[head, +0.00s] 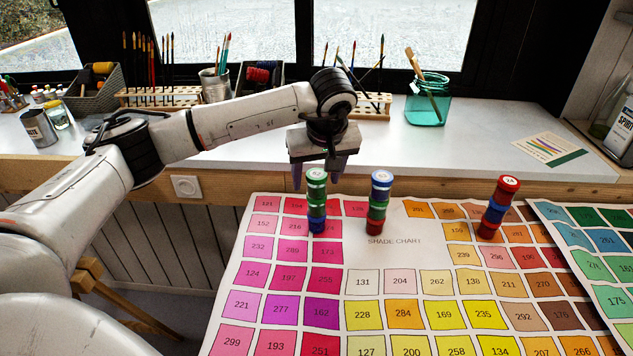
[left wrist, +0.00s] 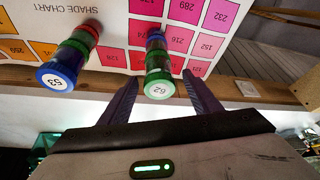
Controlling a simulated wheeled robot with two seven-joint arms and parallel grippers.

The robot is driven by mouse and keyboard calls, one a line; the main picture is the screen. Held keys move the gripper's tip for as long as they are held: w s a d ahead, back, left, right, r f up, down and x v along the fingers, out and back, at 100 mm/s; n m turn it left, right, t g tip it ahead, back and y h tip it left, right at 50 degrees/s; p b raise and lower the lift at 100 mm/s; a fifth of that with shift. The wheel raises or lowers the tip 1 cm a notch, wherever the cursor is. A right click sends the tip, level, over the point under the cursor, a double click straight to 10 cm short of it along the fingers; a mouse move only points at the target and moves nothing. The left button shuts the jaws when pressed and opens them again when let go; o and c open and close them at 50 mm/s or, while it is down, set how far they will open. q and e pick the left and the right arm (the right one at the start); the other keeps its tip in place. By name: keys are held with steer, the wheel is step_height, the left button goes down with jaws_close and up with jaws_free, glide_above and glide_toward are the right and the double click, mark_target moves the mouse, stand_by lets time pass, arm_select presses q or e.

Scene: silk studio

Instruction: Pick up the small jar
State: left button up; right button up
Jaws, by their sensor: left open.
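Three upright stacks of small round jars stand on the shade chart (head: 390,262). The left stack (head: 316,205) is green above blue, with a numbered lid. The middle stack (head: 379,205) is blue, green and red. The right stack (head: 497,208) is red, blue and red. My left gripper (head: 316,180) is open and points down at the left stack. In the left wrist view, the green jar (left wrist: 158,80) marked 62 shows between the open fingers (left wrist: 160,88), with nothing gripped. The blue-topped stack (left wrist: 63,68) is beside it. My right gripper is not in view.
The middle stack stands close to the right of my left gripper. Behind is a white counter (head: 500,130) with a teal glass jar (head: 427,105), brush racks, a tin (head: 38,128) and a small glass jar (head: 56,117). The front of the chart is clear.

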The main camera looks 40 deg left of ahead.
arm_select(q)
steer(key=shift+w+a+f, duration=0.2)
steer(key=shift+w+f, duration=0.05)
steer(key=shift+f, duration=0.35)
steer(key=c, duration=1.2)
